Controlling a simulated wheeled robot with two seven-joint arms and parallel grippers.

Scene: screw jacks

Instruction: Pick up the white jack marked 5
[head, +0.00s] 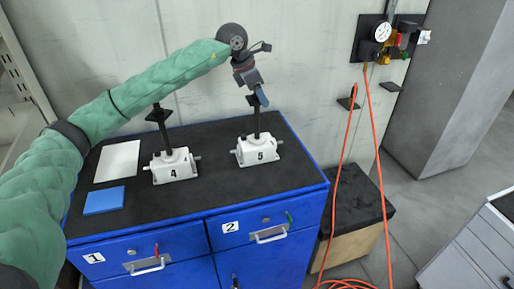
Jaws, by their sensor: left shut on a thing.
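The white jack marked 5 (258,150) stands upright on the black top of the blue cabinet, right of its middle. A black screw post rises from its white body. My left gripper (258,97) is above the jack, shut at the top end of that post. The gripper hides the head of the post. The jack's base appears to rest on the cabinet top; I cannot tell of any small gap. My right gripper is not in view.
A white jack marked 4 (173,165) stands to the left. A white sheet (118,161) and a blue block (104,200) lie on the cabinet top (212,195). A wall panel with a gauge (382,32) and orange hoses (375,150) is at the right.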

